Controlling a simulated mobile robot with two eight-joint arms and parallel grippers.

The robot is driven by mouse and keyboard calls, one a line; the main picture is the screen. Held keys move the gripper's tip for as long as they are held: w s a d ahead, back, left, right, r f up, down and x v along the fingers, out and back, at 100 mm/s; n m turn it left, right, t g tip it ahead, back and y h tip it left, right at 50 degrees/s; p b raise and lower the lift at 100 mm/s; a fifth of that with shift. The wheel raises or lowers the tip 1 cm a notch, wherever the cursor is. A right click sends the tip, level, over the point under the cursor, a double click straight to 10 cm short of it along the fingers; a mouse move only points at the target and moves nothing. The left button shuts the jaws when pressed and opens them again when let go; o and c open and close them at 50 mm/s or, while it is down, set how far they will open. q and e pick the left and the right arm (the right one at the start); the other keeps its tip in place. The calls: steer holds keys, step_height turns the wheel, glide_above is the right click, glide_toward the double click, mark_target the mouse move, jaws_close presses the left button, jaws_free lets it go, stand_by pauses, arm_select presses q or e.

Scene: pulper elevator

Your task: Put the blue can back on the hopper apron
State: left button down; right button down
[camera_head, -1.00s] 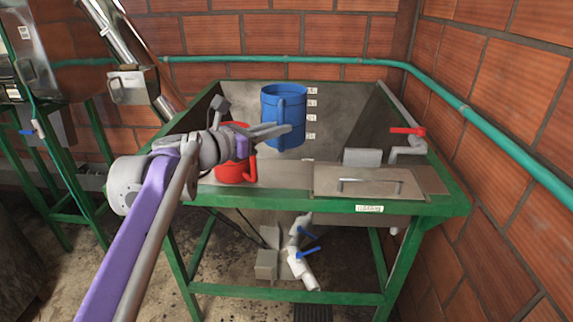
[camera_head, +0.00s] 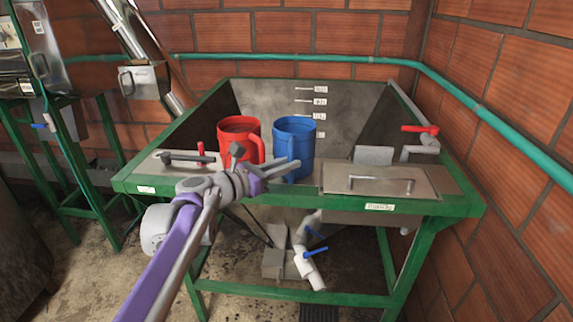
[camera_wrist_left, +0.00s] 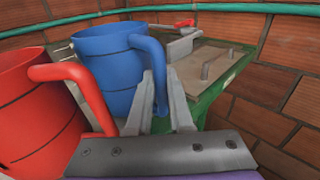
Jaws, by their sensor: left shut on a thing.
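The blue can (camera_head: 296,133) is upright at the front of the hopper, over the steel apron. Its base is low at the apron, but I cannot tell for sure whether it touches. My left gripper (camera_head: 288,168) is shut on the blue can's handle, on its near side. In the left wrist view the fingers (camera_wrist_left: 158,100) sit either side of the handle of the blue can (camera_wrist_left: 105,65). The hopper apron (camera_head: 170,164) is the flat steel strip along the front, partly hidden by my arm and the cans. My right gripper is not in view.
A red can (camera_head: 238,133) stands close left of the blue can; it also fills the left of the left wrist view (camera_wrist_left: 30,100). A steel lid (camera_head: 365,180) with a handle lies on the right. A red-handled valve (camera_head: 420,130) is at the hopper's right rim.

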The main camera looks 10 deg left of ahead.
arm_select(q)
steer(key=c, duration=0.8)
jaws_free()
